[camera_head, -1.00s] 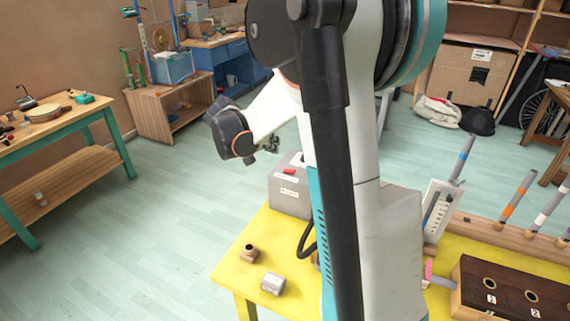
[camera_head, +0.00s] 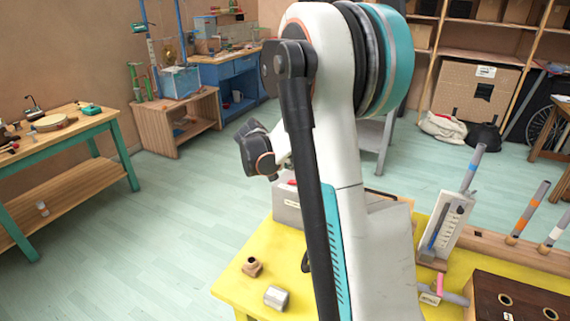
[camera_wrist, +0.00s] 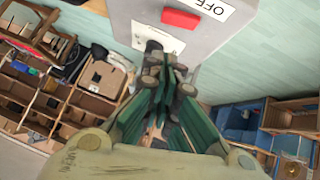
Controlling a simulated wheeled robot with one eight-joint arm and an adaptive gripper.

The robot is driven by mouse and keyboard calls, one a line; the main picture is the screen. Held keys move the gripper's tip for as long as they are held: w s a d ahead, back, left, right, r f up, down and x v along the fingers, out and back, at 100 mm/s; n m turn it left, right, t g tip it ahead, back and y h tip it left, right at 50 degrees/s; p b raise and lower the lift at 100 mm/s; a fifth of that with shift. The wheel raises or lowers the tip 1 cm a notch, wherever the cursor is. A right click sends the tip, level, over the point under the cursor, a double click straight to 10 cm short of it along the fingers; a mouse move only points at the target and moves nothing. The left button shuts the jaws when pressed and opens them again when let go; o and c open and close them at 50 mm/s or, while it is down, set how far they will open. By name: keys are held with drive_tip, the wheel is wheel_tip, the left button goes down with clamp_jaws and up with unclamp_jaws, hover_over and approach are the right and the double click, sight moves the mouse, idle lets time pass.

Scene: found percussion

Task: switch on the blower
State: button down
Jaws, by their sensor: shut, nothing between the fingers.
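The blower is a grey box (camera_head: 288,211) at the far left part of the yellow table in the head view, partly behind my arm. In the wrist view its grey housing (camera_wrist: 225,42) fills the top, with a red switch (camera_wrist: 181,18) beside a label reading OFF (camera_wrist: 212,8). A white plate with a dark round fitting shows on the face below the switch. My gripper (camera_wrist: 172,75) is shut and empty. Its fingertips appear below the switch in the wrist view, overlapping the housing's lower edge; I cannot tell whether they touch it. In the head view the gripper is mostly hidden.
The yellow table (camera_head: 235,284) holds a small copper-brown fitting (camera_head: 252,267) and a grey cylinder (camera_head: 276,298). A white gauge panel (camera_head: 447,225), striped tubes and a dark wooden box (camera_head: 520,300) stand at right. Open floor lies left of the table.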

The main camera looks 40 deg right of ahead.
sight(294, 182)
drive_tip(key=shift+s+d+f+b, duration=0.15)
drive_tip(key=shift+f+b, duration=0.1)
drive_tip(key=shift+f, duration=0.4)
drive_tip(key=shift+s+a+f+b, duration=0.1)
drive_tip(key=shift+f+b, duration=0.15)
drive_tip(key=shift+f, duration=0.4)
drive_tip(key=shift+s+d+f+b, duration=0.15)
drive_tip(key=shift+f+b, duration=0.1)
drive_tip(key=shift+f, duration=0.4)
